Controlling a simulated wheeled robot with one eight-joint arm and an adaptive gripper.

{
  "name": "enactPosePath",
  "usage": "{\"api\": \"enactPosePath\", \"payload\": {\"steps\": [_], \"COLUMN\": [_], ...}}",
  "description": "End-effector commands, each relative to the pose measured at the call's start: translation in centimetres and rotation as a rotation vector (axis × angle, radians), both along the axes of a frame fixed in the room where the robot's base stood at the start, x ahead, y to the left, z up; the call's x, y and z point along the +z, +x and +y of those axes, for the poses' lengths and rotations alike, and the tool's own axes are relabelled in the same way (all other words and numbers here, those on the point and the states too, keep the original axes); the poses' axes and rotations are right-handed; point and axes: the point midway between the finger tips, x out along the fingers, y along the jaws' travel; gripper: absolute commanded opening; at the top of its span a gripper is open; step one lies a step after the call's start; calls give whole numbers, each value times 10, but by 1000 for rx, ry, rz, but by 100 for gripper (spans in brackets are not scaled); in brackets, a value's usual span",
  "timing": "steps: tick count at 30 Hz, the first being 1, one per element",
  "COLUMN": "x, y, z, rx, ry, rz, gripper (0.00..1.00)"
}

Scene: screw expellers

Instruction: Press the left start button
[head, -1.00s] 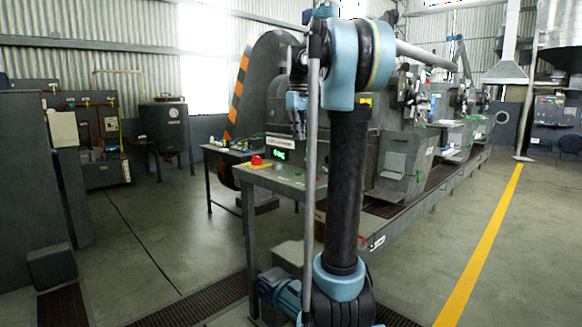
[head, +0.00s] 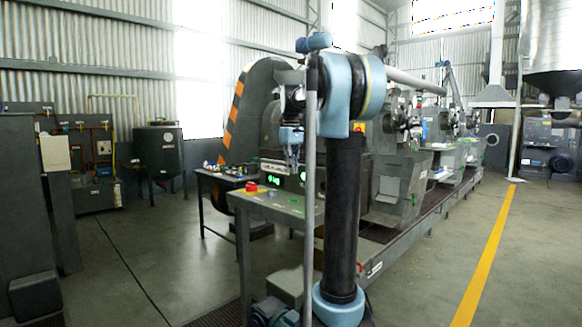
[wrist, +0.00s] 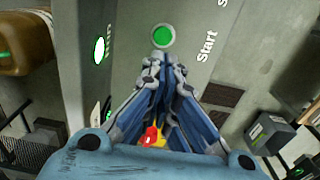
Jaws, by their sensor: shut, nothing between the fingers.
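My gripper (wrist: 163,62) is shut and empty in the wrist view. Its fingertips are just below a round green button (wrist: 163,37) in the picture, on a grey panel (wrist: 187,14). The word "Start" is printed sideways right of that button. I cannot tell whether the tips touch the panel. In the head view my gripper (head: 292,158) points down over the grey control stand (head: 285,205), where the green button cannot be made out.
A bright green light (wrist: 99,50) with a label is on the panel's left side. A red emergency-stop knob (head: 252,186) on yellow sits at the stand's left corner; a red and yellow part (wrist: 152,137) shows between the fingers. A dark table (head: 215,176) stands behind.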

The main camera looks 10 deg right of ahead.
Motion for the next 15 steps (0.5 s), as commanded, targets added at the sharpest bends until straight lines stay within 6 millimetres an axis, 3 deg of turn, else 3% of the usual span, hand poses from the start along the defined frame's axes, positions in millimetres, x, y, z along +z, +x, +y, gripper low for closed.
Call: {"api": "enactPosePath", "payload": {"steps": [15], "x": [-83], "y": [0], "z": [0], "rx": [-1], "ry": [0], "rz": [0], "gripper": [0]}}
